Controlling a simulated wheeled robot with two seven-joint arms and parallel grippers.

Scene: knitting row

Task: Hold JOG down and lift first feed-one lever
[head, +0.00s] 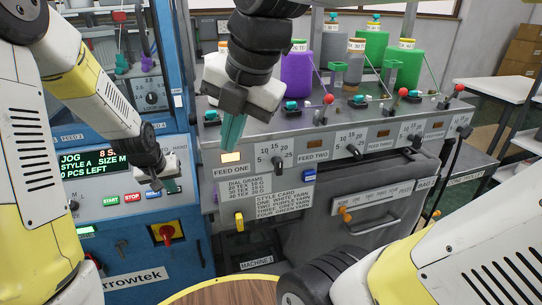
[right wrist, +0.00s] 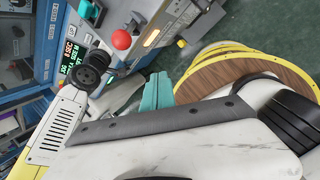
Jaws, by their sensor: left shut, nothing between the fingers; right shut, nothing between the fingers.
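My left gripper (head: 157,184) is shut, its tips down at the right end of the blue machine's control panel, beside the START and STOP buttons. It covers the spot it meets, so I cannot see the JOG button or tell contact. The display (head: 92,161) reads JOG, 8 SEC. My right gripper (head: 232,132) is shut, teal fingers pointing down just above the FEED ONE plate (head: 231,170). In the head view it hides where the first feed lever would be. In the right wrist view a red lever ball (right wrist: 121,40) sits up and left of its teal fingers (right wrist: 157,92), apart from them.
Further red-ball levers (head: 328,99) stand along the grey feed bench, with yarn cones (head: 297,72) behind. A red rotary switch (head: 167,232) is below the panel. A round wooden top (head: 225,291) is in front.

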